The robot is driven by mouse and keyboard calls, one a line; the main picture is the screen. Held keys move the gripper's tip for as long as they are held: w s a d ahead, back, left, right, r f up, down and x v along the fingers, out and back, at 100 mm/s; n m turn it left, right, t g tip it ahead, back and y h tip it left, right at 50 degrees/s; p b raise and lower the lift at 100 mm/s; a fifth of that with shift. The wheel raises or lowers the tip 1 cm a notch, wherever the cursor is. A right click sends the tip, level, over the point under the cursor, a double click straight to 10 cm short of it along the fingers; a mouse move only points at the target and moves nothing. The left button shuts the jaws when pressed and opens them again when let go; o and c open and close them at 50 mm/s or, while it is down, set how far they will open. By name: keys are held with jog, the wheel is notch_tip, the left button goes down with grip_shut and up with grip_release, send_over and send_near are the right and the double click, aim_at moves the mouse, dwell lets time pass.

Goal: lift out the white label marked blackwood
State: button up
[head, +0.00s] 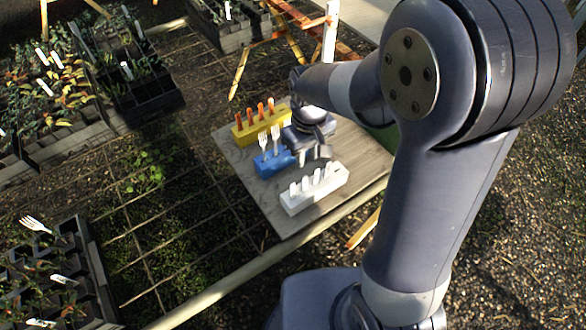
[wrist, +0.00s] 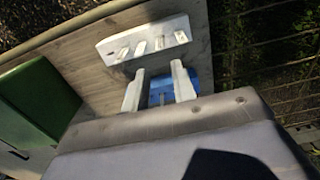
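A white block (head: 312,196) holds a row of several upright white labels (head: 318,178) on the small wooden table. It also shows in the wrist view (wrist: 118,49), with the label ends pointing up at the camera. No writing is legible, so I cannot tell which label is marked blackwood. My gripper (head: 315,154) is above the table, between the blue block and the white block. In the wrist view its two fingers (wrist: 158,84) are apart with nothing between them. The blue block (wrist: 158,97) shows below and beyond the fingers.
The blue block (head: 270,164) holds white forks (head: 269,141). A yellow block (head: 245,133) behind it holds several orange pieces. A green object (wrist: 40,100) is at the left in the wrist view. Plant trays (head: 95,268) with white labels stand left of the table (head: 350,186). Bare tabletop lies around the white block.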

aim_at(305, 178)
jog(key=shift+w+f+p, duration=0.1)
jog(key=shift+f+p, duration=0.6)
jog(key=shift+f, duration=4.8)
grip_shut()
